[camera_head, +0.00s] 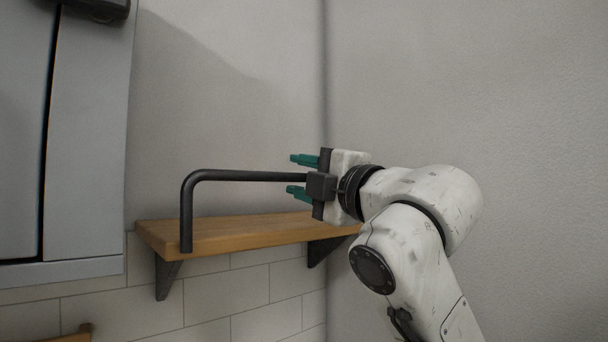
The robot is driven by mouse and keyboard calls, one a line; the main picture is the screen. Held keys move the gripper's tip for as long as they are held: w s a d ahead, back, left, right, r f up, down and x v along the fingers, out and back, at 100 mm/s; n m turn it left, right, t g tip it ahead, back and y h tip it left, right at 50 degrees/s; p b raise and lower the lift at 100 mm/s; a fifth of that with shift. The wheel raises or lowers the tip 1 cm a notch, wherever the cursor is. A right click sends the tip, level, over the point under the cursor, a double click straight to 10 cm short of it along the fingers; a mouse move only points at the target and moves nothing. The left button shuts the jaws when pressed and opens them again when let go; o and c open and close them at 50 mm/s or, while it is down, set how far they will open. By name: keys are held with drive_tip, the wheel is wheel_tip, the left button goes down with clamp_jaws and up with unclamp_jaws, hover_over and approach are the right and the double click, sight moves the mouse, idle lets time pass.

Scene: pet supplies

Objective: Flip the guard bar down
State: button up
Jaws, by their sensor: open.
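The guard bar (245,175) is a dark metal bar with a bent left end that drops to the front left of a wooden shelf (225,236). Its long part runs level above the shelf, and its right end is hidden behind my gripper. My gripper (298,175) is at the right part of the bar, with its teal fingers open, one above the bar's height and one below it. Whether the fingers touch the bar cannot be told.
The shelf sits on dark brackets (167,275) against a tiled wall, close to the room's corner. A grey cabinet (85,150) stands at the left. A wooden piece (72,336) shows at the bottom left. The wall space above the shelf is clear.

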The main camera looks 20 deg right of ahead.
drive_tip(key=shift+c, duration=0.4)
clamp_jaws()
drive_tip(key=shift+f+b, duration=0.2)
drive_tip(key=shift+b, duration=0.15)
